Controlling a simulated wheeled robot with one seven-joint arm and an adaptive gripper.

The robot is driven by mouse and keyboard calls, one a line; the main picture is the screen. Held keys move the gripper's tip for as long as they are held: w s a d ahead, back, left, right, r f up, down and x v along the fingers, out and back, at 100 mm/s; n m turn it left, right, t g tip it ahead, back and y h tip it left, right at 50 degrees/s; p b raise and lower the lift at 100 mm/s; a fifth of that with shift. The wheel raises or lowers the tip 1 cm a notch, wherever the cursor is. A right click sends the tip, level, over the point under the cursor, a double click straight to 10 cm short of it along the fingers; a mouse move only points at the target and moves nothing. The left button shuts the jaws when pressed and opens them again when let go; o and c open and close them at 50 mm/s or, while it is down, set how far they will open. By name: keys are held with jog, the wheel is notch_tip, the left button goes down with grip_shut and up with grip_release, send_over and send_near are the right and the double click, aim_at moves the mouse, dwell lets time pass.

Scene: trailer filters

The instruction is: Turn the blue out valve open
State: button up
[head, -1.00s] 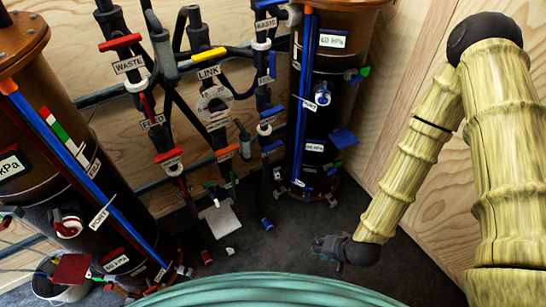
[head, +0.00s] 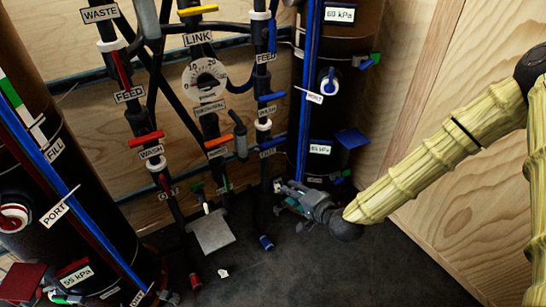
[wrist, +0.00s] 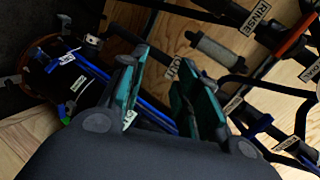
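The blue out valve's handle (head: 272,144) shows in the head view on the right pipe run, just above a white OUT label (head: 267,153). It sits left of the dark right-hand tank. My gripper (head: 283,198) is below it, in front of the tank's lower part, and appears apart from the handle. In the wrist view my gripper (wrist: 165,90) has its two green fingers spread, with nothing held between them. A partly hidden label (wrist: 175,68) shows behind the fingers. I cannot tell for certain which handle in the wrist view is the out valve.
Another blue handle (head: 271,97) is higher on the same pipe. An orange handle (head: 218,142) and a red handle (head: 146,138) are to the left. The right tank (head: 320,115) stands close beside my gripper. Dark floor (head: 330,265) is open in front.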

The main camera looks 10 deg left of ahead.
aim_at(275, 145)
jog(key=w+a+r+t+b, duration=0.1)
jog(key=w+a+b, duration=0.1)
jog(key=w+b, duration=0.2)
jog(key=w+a+r+m+t+y+b, duration=0.1)
jog(key=w+a+r+b, duration=0.1)
jog(key=w, duration=0.5)
jog(key=w+a+r+m+t+y+b, duration=0.1)
jog(key=w+a+r+t+b, duration=0.1)
jog(key=w+a+b, duration=0.2)
jog(key=shift+w+b, duration=1)
jog(key=shift+b, duration=0.35)
grip_shut()
